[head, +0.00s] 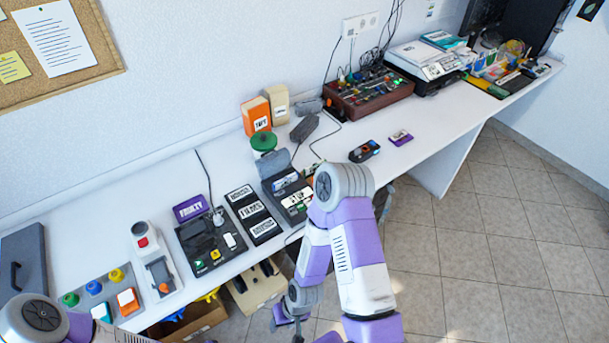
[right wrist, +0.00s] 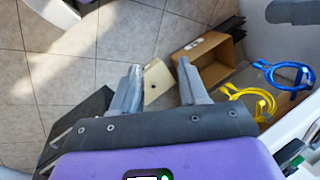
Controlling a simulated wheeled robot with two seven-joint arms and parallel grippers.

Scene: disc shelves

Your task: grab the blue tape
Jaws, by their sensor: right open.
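No roll that I can clearly identify as blue tape shows. A small blue patch below the desk edge in the head view (head: 173,314) may be the same blue item. My right gripper (right wrist: 157,76) is open and empty, low beside the desk; it also shows in the head view (head: 285,322), partly hidden by my arm. My left gripper is out of view.
A cardboard box (right wrist: 205,58) and a beige panel (right wrist: 157,80) stand under the desk. The white desk (head: 400,175) carries control boxes, a label rack (head: 255,213), an orange box (head: 257,117) and a brown crate (head: 370,95). Tiled floor at the right is free.

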